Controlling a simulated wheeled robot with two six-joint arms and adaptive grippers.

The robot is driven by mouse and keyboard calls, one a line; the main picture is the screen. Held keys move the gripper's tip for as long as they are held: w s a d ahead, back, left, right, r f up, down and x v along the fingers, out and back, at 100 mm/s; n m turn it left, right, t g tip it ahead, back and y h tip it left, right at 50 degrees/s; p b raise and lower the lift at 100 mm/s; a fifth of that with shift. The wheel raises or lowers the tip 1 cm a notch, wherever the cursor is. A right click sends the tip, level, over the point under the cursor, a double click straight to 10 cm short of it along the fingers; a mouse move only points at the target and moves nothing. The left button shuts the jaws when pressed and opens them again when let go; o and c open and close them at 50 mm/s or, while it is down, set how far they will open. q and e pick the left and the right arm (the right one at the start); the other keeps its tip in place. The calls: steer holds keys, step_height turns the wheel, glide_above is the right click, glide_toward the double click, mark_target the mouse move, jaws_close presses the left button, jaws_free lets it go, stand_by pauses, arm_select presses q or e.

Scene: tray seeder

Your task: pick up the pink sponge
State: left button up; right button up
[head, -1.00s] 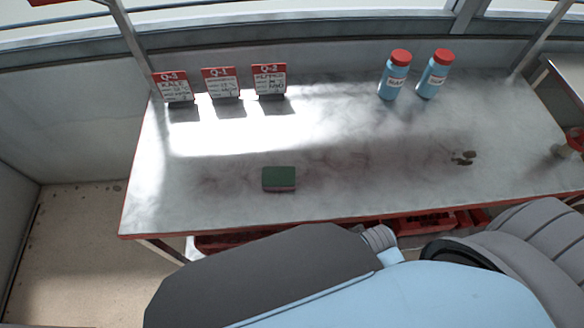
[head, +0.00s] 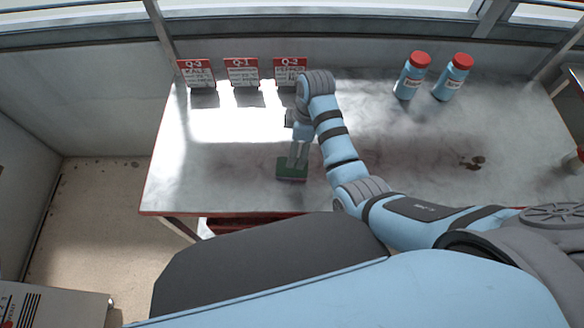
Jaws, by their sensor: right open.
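The sponge (head: 291,171) lies on the table near its front edge, left of the middle. Its top is dark green; a pink lower layer barely shows at its front. My right gripper (head: 298,163) points down at the sponge, its open fingers over the far part of the green top. I cannot tell whether the fingers touch it. My left gripper is not in view.
Three red-topped sign cards (head: 242,72) stand at the back left of the table (head: 420,140). Two blue bottles with red caps (head: 411,76) stand at the back right. Small brown lumps (head: 473,162) lie at the right. The table's middle right is clear.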

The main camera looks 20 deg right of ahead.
mark_target(282, 173)
steer(key=f+b, duration=0.1)
steer(key=f, duration=0.2)
steer(key=f+b, duration=0.1)
steer(key=f, duration=0.3)
steer(key=a+f+b, duration=0.1)
steer(key=f, duration=0.3)
steer(key=shift+s, duration=0.1)
steer(key=c, duration=0.8)
